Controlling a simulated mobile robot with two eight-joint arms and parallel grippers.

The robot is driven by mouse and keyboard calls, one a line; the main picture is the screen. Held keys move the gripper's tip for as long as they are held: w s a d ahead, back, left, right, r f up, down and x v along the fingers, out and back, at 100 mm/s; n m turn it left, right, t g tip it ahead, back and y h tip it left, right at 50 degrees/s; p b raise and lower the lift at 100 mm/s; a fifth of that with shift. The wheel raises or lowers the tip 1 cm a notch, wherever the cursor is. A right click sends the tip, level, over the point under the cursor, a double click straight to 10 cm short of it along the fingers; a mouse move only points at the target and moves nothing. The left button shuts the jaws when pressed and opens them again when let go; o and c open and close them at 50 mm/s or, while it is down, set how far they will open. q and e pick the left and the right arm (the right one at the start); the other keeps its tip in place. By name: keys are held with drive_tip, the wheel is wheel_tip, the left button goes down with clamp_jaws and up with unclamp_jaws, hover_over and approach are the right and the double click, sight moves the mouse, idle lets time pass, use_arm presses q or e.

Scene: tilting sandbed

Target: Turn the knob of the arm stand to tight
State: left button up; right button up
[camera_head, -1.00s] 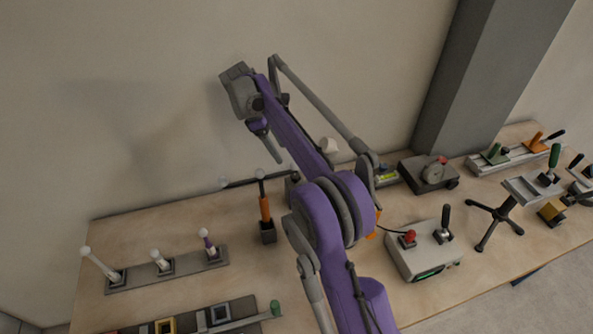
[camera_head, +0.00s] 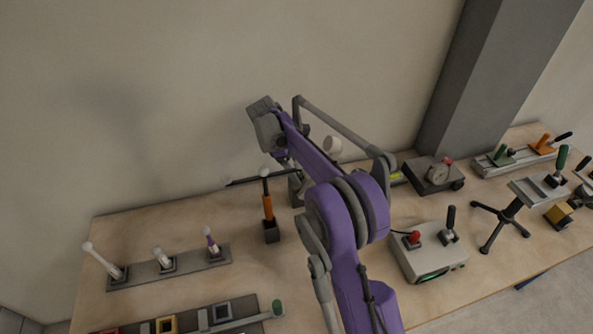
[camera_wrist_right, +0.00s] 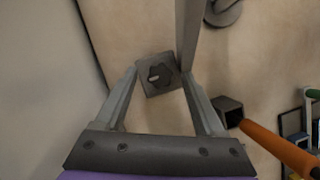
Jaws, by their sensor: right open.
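My right gripper (camera_wrist_right: 158,84) is open in the right wrist view, its two fingers spread on either side of a dark star-shaped knob (camera_wrist_right: 159,75) with a light mark. The knob sits on a square grey block, the top of what looks like the arm stand (camera_wrist_right: 145,88). The fingers look apart from the knob; how high they are above it is hard to tell. In the head view the arm stand (camera_head: 296,190) is a dark post behind the orange-handled post, partly hidden by my right arm, and its knob cannot be made out. My left gripper is not in view.
A long bar (camera_wrist_right: 189,35) passes close to the right finger. An orange handle (camera_head: 267,208) on a black base stands close by. White levers (camera_head: 163,260) stand left, and a grey box with a red knob (camera_head: 413,238) right. A wall is behind.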

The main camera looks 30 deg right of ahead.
clamp_jaws()
drive_tip(key=shift+m, duration=0.3)
drive_tip(key=m, duration=0.2)
drive_tip(key=m+g+y, duration=0.1)
drive_tip(key=m, duration=0.1)
drive_tip(key=shift+w+d+y, duration=0.15)
drive_tip(key=shift+w+y, duration=0.05)
drive_tip(key=shift+y, duration=0.1)
drive_tip(key=m+y, duration=0.1)
drive_tip(key=m, duration=0.2)
drive_tip(key=m+y+p, duration=0.1)
drive_tip(key=m, duration=0.2)
drive_tip(key=shift+d+g, duration=0.15)
drive_tip(key=shift+g, duration=0.25)
unclamp_jaws()
